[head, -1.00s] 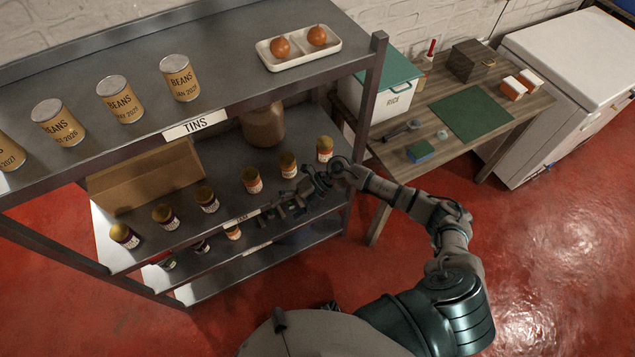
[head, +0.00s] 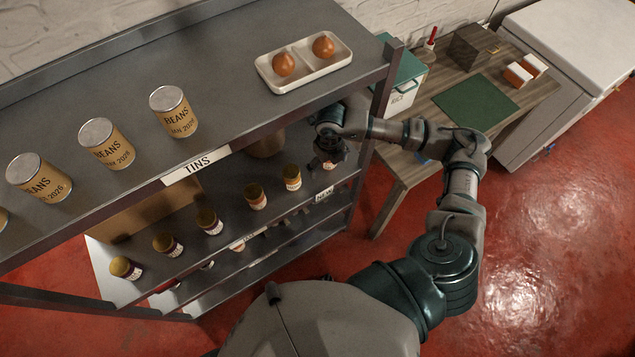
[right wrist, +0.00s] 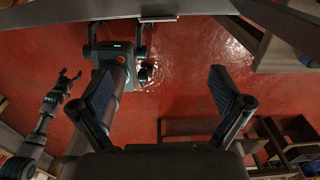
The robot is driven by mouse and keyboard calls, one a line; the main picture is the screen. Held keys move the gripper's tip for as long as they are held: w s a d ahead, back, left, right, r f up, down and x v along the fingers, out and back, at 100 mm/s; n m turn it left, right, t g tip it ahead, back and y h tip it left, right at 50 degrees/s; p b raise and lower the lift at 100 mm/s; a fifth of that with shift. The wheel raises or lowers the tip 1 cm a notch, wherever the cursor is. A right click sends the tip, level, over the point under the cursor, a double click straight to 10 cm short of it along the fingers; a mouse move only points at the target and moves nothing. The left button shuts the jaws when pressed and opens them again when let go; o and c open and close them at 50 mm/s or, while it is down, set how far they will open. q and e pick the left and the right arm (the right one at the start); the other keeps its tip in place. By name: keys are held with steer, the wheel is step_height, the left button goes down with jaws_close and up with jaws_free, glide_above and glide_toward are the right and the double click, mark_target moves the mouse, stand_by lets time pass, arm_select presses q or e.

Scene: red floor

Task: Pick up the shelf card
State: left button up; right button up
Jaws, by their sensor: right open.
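A small white card (head: 324,193) with dark lettering, too small to read surely, is at the middle shelf's front edge near its right end. Another white card (head: 250,238) is farther left on that edge. A larger card reading TINS (head: 197,165) is on the top shelf's front edge. My right gripper (head: 328,158) is above the first card, by the rightmost jar, which it partly hides. In the right wrist view its fingers (right wrist: 160,76) are spread and nothing is between them. My left gripper (right wrist: 70,80) shows small at the left there, its fingers apart.
Several jars (head: 256,197) line the middle shelf, with a cardboard box (head: 150,212) behind. Bean tins (head: 173,112) and a white tray (head: 304,62) of two round orange-brown items stand on top. A wooden table (head: 400,158) is at the right. Red floor lies open in front.

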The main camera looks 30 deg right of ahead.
steer(key=p, duration=0.1)
glide_above(325, 190)
steer(key=f, duration=1.1)
steer(key=shift+s+d+f, duration=0.2)
steer(key=shift+s+d, duration=0.05)
steer(key=shift+s, duration=0.05)
steer(key=f, duration=0.3)
steer(key=a+f+p, duration=0.1)
steer(key=shift+w+f, duration=0.25)
steer(key=shift+f, duration=0.1)
steer(key=shift+w+d+f, duration=0.1)
steer(key=shift+f, duration=0.45)
steer(key=shift+d, duration=0.1)
steer(key=c, duration=0.8)
